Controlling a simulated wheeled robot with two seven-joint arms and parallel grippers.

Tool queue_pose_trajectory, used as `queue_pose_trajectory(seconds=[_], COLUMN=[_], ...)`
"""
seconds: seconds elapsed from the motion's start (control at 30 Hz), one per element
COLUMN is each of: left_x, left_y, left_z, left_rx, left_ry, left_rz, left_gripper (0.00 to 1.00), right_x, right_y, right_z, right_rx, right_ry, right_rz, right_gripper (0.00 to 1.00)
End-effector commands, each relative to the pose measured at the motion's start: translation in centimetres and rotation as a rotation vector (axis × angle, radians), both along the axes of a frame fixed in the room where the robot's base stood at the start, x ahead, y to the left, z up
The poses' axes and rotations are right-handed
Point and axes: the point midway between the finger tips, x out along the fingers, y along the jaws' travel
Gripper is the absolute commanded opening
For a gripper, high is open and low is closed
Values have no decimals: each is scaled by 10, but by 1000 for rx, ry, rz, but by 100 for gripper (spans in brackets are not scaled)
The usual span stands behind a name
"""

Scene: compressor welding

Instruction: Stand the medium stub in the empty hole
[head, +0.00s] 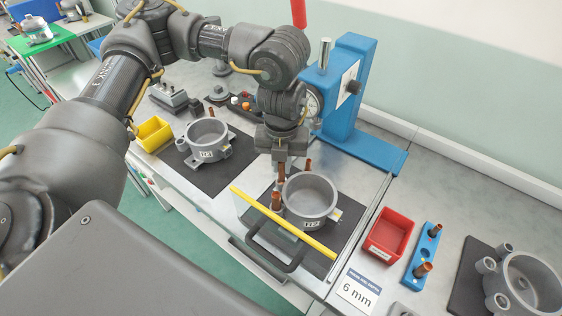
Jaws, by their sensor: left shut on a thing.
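My left gripper (282,156) points down over the back left rim of the middle grey compressor shell (311,201). It is shut on a copper stub (281,173), which hangs upright below the fingers. Another copper stub (276,201) stands at the shell's left side, and a thin one (308,165) shows at its back. I cannot tell whether the held stub's lower end touches the shell or sits in a hole; the hole itself is not clearly visible. The stub's size is hard to judge. My right gripper is not in view.
A yellow bar (283,222) runs along the front of the dark mat. A blue press (345,100) stands close behind. A red bin (389,236), a blue rack (423,256) with copper stubs and another shell (525,285) are at right. A second shell (207,138) stands left.

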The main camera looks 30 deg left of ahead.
Motion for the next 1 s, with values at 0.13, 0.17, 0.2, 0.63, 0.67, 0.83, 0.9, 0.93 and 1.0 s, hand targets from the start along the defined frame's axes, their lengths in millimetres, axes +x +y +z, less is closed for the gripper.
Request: queue_pose_trajectory(seconds=[0.13, 0.17, 0.2, 0.63, 0.67, 0.83, 0.9, 0.93, 1.0], left_x=[0, 0, 0, 0, 0, 0, 0, 0, 0], left_y=[0, 0, 0, 0, 0, 0, 0, 0, 0], left_z=[-5, -6, -7, -17, -18, -18, -18, -18, -18], left_rx=[0, 0, 0, 0, 0, 0, 0, 0, 0], left_ry=[0, 0, 0, 0, 0, 0, 0, 0, 0], left_rz=[0, 0, 0, 0, 0, 0, 0, 0, 0], left_gripper=[0, 0, 0, 0, 0, 29, 38, 40, 40], right_x=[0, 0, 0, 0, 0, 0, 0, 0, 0], right_y=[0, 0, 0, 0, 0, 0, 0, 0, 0], right_z=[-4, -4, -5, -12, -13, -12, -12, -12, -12], right_rx=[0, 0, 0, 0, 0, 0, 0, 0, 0], right_ry=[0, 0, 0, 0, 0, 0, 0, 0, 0], right_rz=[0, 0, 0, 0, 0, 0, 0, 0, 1], right_gripper=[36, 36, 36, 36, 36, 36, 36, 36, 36])
